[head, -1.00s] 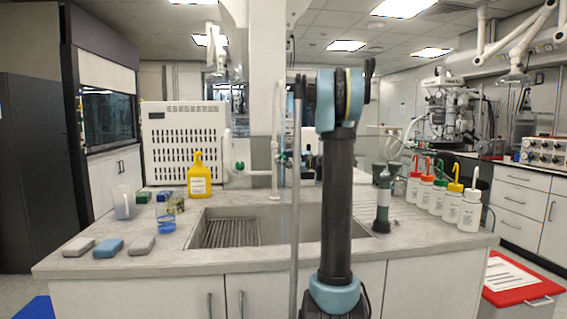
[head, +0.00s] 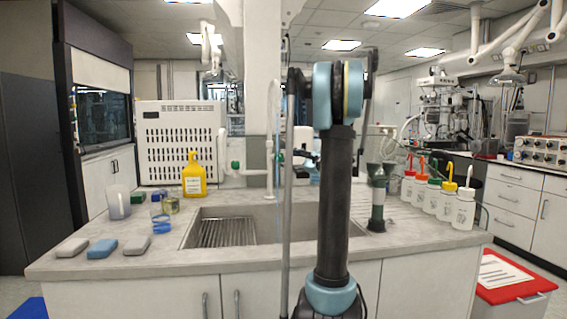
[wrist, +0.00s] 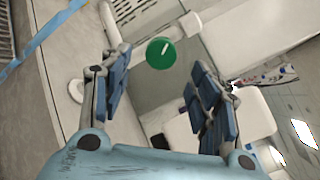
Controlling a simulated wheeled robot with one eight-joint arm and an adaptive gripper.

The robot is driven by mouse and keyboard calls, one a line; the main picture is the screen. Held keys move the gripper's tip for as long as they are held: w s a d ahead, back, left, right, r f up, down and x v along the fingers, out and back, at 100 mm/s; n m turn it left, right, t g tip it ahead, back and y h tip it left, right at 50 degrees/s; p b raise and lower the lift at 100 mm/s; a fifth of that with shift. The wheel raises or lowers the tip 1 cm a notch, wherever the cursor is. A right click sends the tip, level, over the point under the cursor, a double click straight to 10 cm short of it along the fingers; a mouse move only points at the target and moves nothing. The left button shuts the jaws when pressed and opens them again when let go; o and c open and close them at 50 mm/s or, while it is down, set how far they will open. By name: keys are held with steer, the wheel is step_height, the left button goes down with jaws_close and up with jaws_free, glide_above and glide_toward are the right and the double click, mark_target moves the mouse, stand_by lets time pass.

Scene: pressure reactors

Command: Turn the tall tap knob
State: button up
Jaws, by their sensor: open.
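The green tap knob (wrist: 160,52), round with a white mark, faces me in the wrist view. My gripper (wrist: 158,95) is open, with its two blue-padded fingers apart and nothing between them. The knob shows beyond the fingertips, roughly in line with the gap between them. In the head view a green knob (head: 236,166) sits on the pipe left of the tall white tap (head: 271,135) behind the sink. My arm hides part of the area to the right of the tap, and the gripper is not clear there.
The sink (head: 275,210) is set in a grey counter. A yellow bottle (head: 193,177) stands left of the tap. A grey-green fixture (head: 377,200) and several wash bottles (head: 463,208) stand on the right. Sponges (head: 102,248) lie at the front left.

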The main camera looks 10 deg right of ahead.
steer(key=shift+v, duration=2)
steer(key=shift+a, duration=0.15)
